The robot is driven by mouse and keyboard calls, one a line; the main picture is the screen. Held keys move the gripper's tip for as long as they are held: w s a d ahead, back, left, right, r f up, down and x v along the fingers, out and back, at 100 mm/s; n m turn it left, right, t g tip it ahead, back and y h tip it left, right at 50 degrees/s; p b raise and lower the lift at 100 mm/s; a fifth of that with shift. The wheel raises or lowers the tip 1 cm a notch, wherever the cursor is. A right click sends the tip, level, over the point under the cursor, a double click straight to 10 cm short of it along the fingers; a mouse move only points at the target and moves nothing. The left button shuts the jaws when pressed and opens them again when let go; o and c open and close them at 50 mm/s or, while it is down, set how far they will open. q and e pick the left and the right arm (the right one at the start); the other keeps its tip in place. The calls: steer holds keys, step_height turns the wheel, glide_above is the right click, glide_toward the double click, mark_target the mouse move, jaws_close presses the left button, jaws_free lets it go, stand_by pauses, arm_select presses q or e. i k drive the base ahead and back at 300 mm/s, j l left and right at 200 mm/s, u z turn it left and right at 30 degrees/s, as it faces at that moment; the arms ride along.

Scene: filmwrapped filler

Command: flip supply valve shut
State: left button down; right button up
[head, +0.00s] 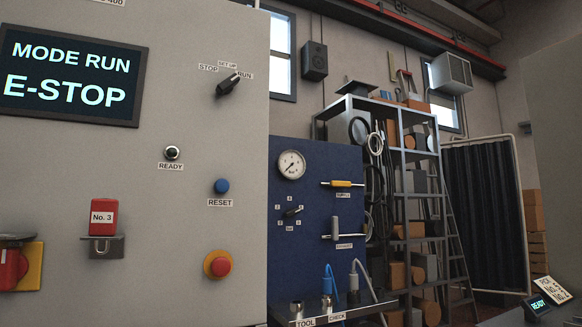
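A lever valve with a yellow handle (342,184) is on the blue panel (305,225). The handle lies horizontal, in line with its short pipe. The small label under it seems to read supply, but it is blurred. Below it is a second valve with a grey handle (336,229) standing upright, across its pipe; its label seems to read exhaust. Neither of my grippers is in view.
Left is a grey cabinet with an E-STOP screen (70,76), a mode knob (228,85), a blue reset button (221,186) and a red stop button (218,264). A gauge (291,165) and small selector (293,212) share the blue panel. A tool shelf (335,312) juts out below.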

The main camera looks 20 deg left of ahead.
mark_target(333, 184)
steer(key=i+l, duration=0.15)
steer(key=i, duration=1.05)
steer(key=i+l, duration=0.1)
steer(key=i, duration=1.1)
